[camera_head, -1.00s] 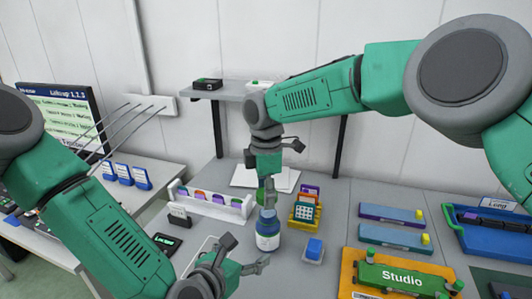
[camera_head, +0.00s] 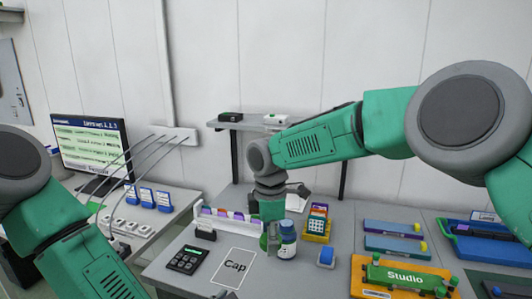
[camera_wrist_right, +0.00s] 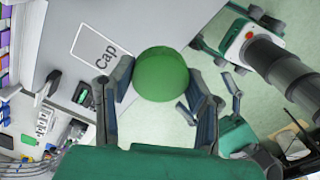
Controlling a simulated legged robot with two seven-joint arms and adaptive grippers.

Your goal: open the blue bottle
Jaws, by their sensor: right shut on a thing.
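The blue bottle (camera_head: 287,247), with a pale label and a blue top, stands upright on the grey table in the head view. My right gripper (camera_head: 268,246) points down just left of it. In the right wrist view, my right gripper (camera_wrist_right: 160,105) has its fingers on both sides of a green rounded thing (camera_wrist_right: 161,73) and is shut on it. Most of that thing is hidden in the head view.
A black keypad (camera_head: 187,259) lies left of the card. A white rack (camera_head: 238,225) stands behind.

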